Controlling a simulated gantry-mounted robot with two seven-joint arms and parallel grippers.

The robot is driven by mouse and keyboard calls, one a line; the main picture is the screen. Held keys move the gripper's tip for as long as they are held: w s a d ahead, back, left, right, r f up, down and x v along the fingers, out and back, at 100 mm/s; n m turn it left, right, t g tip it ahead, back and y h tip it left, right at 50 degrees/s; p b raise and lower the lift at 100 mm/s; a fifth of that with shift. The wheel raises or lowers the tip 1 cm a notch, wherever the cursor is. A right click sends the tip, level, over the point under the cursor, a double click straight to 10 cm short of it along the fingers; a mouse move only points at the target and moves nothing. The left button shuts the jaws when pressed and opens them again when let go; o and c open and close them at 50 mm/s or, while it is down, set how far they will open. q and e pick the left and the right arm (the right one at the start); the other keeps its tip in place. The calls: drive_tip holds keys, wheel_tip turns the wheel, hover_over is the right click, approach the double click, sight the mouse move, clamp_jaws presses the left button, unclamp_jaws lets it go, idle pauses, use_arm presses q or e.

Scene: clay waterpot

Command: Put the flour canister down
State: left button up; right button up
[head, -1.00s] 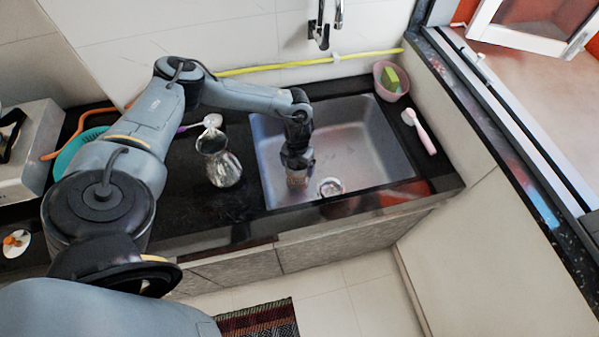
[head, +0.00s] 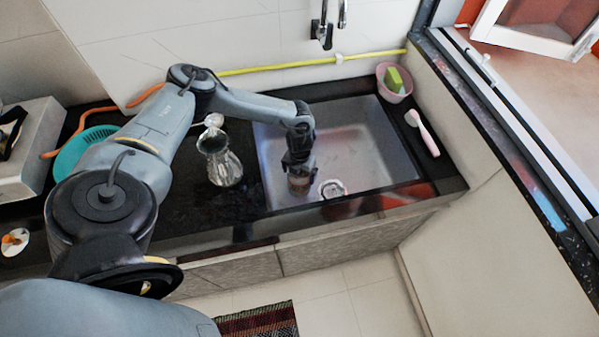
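The flour canister appears to be the small brownish cylinder (head: 299,185) inside the steel sink, left of the drain. It looks roughly upright. My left gripper (head: 298,168) points down right at its top, and the dark fingers cover the canister's upper part. The fingers are too small and dark to show whether they are shut on it. I cannot tell whether the canister's base touches the sink floor. My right gripper is not in view.
The sink (head: 372,150) is otherwise empty around the drain (head: 333,189). A glass jug (head: 222,168) stands on the black counter left of the sink. A pink bowl (head: 393,84) with a green sponge (head: 394,78) and a pink brush (head: 422,132) are at the right. A yellow hose (head: 290,66) runs behind.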

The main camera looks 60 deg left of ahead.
use_arm(q)
drive_tip(key=shift+r, duration=0.15)
wheel_tip(320, 180, up, 12)
drive_tip(key=p, duration=0.2)
drive_tip(key=shift+p, duration=0.35)
idle(0.4)
